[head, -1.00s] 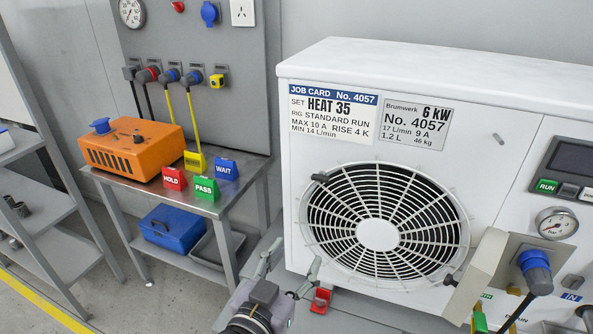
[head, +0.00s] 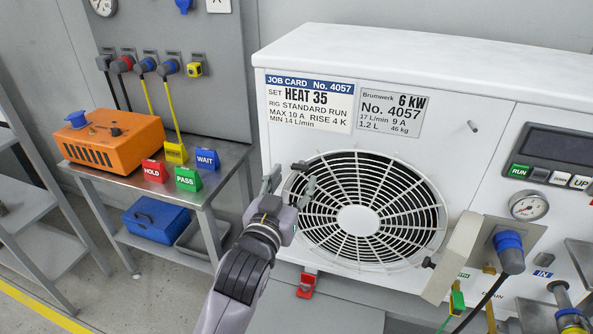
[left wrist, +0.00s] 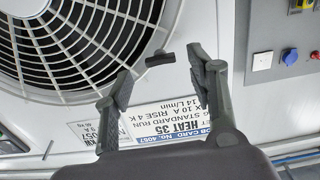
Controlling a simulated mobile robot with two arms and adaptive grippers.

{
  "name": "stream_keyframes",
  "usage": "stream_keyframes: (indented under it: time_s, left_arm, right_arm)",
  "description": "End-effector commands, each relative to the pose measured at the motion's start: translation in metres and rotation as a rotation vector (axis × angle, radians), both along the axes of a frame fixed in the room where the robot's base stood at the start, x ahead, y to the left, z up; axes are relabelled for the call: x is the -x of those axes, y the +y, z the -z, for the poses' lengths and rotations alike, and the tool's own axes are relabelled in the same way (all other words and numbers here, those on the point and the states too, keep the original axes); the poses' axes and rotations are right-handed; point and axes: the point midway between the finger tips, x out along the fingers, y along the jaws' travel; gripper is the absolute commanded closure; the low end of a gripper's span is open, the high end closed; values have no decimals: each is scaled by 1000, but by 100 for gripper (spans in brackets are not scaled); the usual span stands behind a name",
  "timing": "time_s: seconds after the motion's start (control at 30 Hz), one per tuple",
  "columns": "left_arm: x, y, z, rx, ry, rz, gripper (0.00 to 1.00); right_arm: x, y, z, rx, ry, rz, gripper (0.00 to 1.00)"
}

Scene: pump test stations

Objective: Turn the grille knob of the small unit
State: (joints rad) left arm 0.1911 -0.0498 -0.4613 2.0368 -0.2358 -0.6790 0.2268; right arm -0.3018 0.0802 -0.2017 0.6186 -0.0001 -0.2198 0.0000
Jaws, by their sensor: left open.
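The small unit (head: 290,150) is a white box with a round fan grille (head: 357,219) and a 6 kW plate. A small black grille knob (head: 300,165) sits at the grille's upper left rim; it also shows as a dark bar in the left wrist view (left wrist: 159,59). A second dark knob (head: 429,262) sits at the lower right rim. My left gripper (head: 289,185) is open and empty in front of the upper left rim. In the left wrist view its fingertips (left wrist: 160,68) flank the upper knob, with gaps on both sides. My right gripper is not in view.
A bracket with a blue-capped connector (head: 509,250) and a gauge (head: 528,206) are at the right. A steel table (head: 215,173) at the left carries an orange box (head: 110,140) and coloured signs. A red clamp (head: 306,285) sits below the grille.

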Motion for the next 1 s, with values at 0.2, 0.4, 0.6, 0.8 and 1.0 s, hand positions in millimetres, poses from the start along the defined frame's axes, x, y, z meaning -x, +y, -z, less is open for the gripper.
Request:
stream_keyframes:
  time_s: [0.2, 0.4, 0.6, 0.8, 1.0]
  left_arm:
    - [-24, -8, -1, -1, -1, 0, 48]
    - [-30, -9, 0, -1, 0, -1, 48]
    - [-29, -9, 0, -1, 0, -1, 50]
    - [-29, -9, 0, -1, 0, -1, 64]
    - [-29, -9, 0, -1, 0, 0, 77]
  right_arm:
    - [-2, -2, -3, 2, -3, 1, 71]
    - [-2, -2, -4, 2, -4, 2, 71]
    - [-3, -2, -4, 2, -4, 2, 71]
    - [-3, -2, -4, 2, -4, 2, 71]
    - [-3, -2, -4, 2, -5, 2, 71]
